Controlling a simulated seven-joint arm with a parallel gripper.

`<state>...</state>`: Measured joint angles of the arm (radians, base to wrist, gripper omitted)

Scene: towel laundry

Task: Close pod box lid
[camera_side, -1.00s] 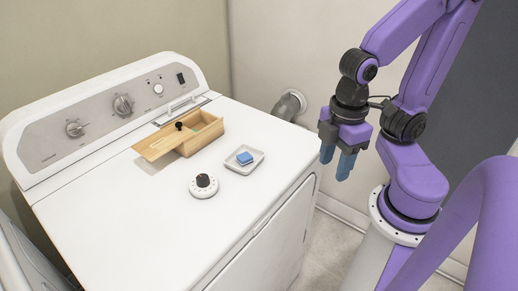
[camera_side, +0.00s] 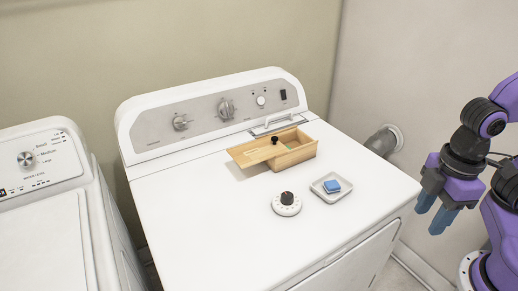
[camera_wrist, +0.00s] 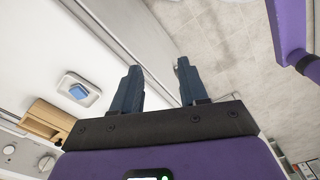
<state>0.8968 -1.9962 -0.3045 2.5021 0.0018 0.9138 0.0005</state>
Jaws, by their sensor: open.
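The wooden pod box (camera_side: 298,157) sits on top of the white machine, near its control panel. Its flat wooden lid (camera_side: 250,152), with a black knob (camera_side: 275,140), is slid out to the left and sticks out past the box's left end. The right part of the box is uncovered. My gripper (camera_side: 431,216) is off the right side of the machine, pointing down, empty and apart from the box.
A white tray (camera_side: 318,190) with a blue block (camera_side: 332,186) and a white dial timer (camera_side: 287,207) stand on the machine in front of the box. The machine's front top is clear. A vent pipe (camera_side: 382,141) is behind right. A second machine (camera_side: 45,190) stands left.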

